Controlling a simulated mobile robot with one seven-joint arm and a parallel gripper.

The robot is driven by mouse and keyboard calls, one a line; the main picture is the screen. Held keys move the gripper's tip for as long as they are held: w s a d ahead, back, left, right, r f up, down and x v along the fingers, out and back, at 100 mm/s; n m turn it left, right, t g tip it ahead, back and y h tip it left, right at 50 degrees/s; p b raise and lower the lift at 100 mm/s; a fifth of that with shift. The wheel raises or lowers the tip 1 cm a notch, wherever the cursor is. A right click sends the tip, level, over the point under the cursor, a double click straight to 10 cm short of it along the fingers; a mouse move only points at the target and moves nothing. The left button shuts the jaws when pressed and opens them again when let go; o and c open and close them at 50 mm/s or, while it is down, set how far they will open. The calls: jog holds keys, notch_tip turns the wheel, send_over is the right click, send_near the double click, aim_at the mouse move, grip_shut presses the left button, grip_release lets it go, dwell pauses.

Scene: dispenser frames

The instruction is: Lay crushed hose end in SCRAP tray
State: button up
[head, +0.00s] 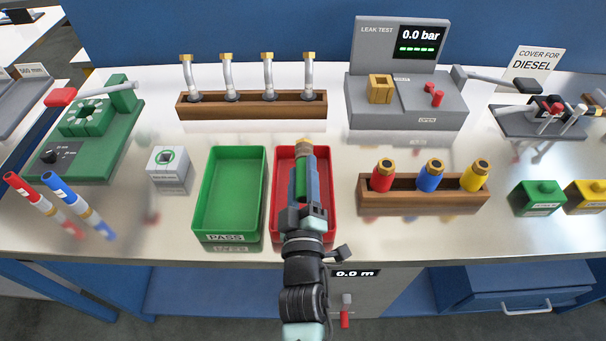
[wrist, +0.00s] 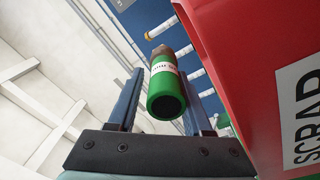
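My gripper (head: 307,165) reaches away from me over the red tray (head: 282,225). It is shut on a green hose end (head: 300,183) with a brass tip, which points toward the back and lies lengthwise between the fingers. In the wrist view the green hose end (wrist: 167,95) shows its dark open end toward the camera and a white label band. The red tray (wrist: 250,75) is at the right there, with a SCRAP label (wrist: 303,110), beside and apart from the hose end. Much of the tray's inside is hidden by my gripper in the head view.
A green PASS tray (head: 230,190) stands just left. A wooden rack (head: 395,202) with red, blue and yellow fittings is close on the right. Behind stand a rack of hoses (head: 250,105) and the leak tester (head: 430,115). A small grey box (head: 167,170) is farther left.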

jog(key=o, duration=0.3)
jog(key=shift+g, duration=0.5)
jog(key=f, duration=0.4)
jog(key=shift+s, duration=0.3)
jog(key=shift+o, duration=0.2)
jog(key=shift+s+f, duration=0.25)
jog(key=shift+s, duration=0.1)
jog(key=shift+s+f, duration=0.1)
jog(key=shift+s, duration=0.3)
jog(key=shift+t, duration=0.3)
jog(key=s, duration=0.3)
jog(key=s+r, duration=0.1)
jog(key=s, duration=0.2)
jog(key=s+r+b, duration=0.1)
jog(key=s, duration=0.2)
jog(key=shift+s+r, duration=0.25)
jog(key=shift+s, duration=0.15)
jog(key=shift+s+r, duration=0.45)
jog(key=shift+s, duration=0.1)
jog(key=shift+r, duration=0.1)
